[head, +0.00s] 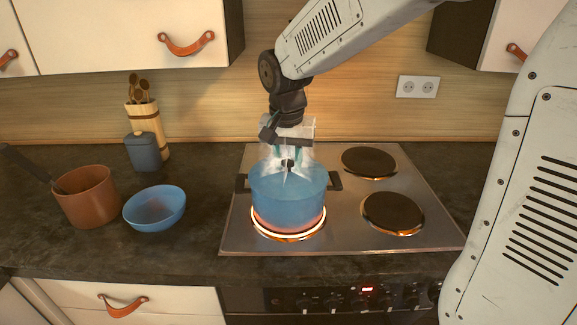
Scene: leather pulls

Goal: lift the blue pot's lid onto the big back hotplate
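The blue pot (288,205) stands upright on a hotplate with a glowing orange rim (289,236), at the front left of the steel hob (350,237). Its blue lid (262,172) sits on top, with a dark knob (288,163) at the centre. My gripper (288,160) points straight down over the lid, its fingers close to the knob. Whitish haze or steam blurs the fingertips, so I cannot tell whether they touch or grip the knob. A dark back hotplate (369,162) lies bare at the back right. The area behind the pot is partly hidden by the pot and gripper.
A bare hotplate (392,213) is at the front right. A blue bowl (154,208), a copper-coloured pot (87,197), a blue jar (142,152) and a utensil holder (152,120) stand left of the hob. Wall cabinets (130,30) hang above.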

